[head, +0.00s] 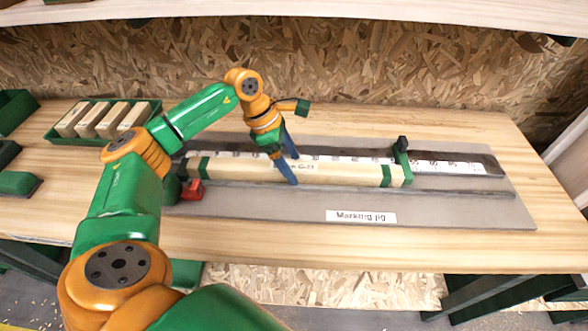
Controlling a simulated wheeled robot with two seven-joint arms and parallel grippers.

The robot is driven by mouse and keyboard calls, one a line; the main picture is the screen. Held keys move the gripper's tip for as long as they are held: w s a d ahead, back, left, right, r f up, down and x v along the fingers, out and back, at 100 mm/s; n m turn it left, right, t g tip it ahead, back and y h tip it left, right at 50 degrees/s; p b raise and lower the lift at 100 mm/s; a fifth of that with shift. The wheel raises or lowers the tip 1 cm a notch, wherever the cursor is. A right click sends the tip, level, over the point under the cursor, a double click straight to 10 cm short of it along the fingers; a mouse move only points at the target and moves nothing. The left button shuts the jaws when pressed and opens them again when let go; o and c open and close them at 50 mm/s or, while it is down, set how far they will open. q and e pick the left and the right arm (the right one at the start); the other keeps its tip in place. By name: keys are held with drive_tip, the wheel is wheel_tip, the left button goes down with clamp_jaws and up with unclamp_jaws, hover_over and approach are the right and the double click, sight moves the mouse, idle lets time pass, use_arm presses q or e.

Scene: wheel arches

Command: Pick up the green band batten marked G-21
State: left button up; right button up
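The batten (345,173) is a long pale wooden bar with a green band near each end. It lies lengthwise in the grey marking jig (440,208). A label on it is partly hidden by my gripper, and its marking is too small to read surely. My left gripper (293,171) is over the batten, left of its middle. One blue finger is behind the batten and the other in front. Whether the fingers press on it or stand slightly apart cannot be told. My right gripper is out of view.
A red block (191,190) is at the batten's left end, and a green upright clamp (401,152) stands near its right end. A scale strip (445,165) runs behind. A green tray (152,107) of wooden blocks is at back left. The right tabletop is clear.

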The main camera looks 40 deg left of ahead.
use_arm(q)
drive_tip(key=shift+s+r, duration=0.1)
drive_tip(key=shift+s, duration=0.05)
drive_tip(key=c, duration=0.7)
clamp_jaws()
drive_tip(key=shift+r, duration=0.1)
